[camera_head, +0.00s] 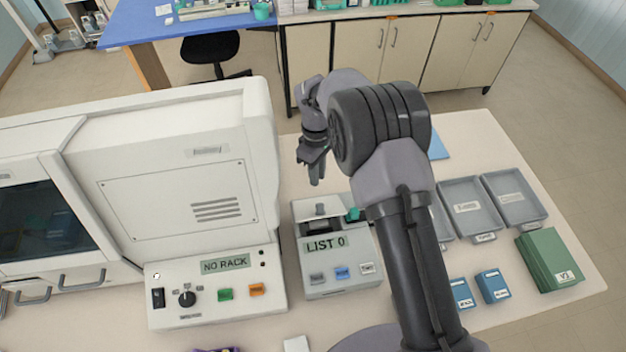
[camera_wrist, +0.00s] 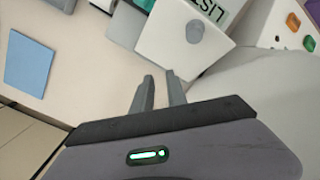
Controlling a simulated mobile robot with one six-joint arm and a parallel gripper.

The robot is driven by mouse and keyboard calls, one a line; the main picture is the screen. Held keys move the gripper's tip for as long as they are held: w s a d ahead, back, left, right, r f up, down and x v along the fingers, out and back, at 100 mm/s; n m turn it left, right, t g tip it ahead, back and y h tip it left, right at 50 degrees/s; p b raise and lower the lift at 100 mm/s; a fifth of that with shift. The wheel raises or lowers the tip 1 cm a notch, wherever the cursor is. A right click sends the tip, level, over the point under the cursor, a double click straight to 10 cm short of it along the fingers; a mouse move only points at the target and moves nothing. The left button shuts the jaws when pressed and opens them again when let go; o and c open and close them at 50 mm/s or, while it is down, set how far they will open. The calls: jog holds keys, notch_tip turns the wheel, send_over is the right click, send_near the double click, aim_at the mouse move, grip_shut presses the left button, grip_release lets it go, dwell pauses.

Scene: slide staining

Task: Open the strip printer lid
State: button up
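The strip printer (camera_head: 341,278) is a small pale box with a "LIST 0" display and several buttons, standing on the bench right of the big white machine. Its lid (camera_head: 323,224) is on top at the back and looks shut, with a small grey knob (camera_head: 320,209). In the wrist view the knob (camera_wrist: 195,31) sticks up from the pale lid (camera_wrist: 178,47). My gripper (camera_head: 316,182) hangs above and behind the printer. Its fingers (camera_wrist: 159,76) are slightly apart with nothing between them, short of the knob.
The big white machine (camera_head: 170,165) with a "NO RACK" panel rises close on the left. Grey trays (camera_head: 468,222), blue boxes (camera_head: 493,286) and a green stack (camera_head: 548,258) lie to the right. A blue mat (camera_wrist: 29,63) lies on otherwise clear bench behind the printer.

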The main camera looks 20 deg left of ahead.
jog(key=o, duration=0.4)
jog(key=shift+d, duration=0.1)
jog(key=shift+c, duration=0.2)
jog(key=shift+o, duration=0.2)
jog(key=shift+s+a, duration=0.4)
jog(key=shift+a, duration=0.1)
notch_tip(320, 180, up, 17)
jog(key=w+a+p, duration=0.1)
jog(key=w, duration=0.1)
jog(key=shift+r, duration=0.2)
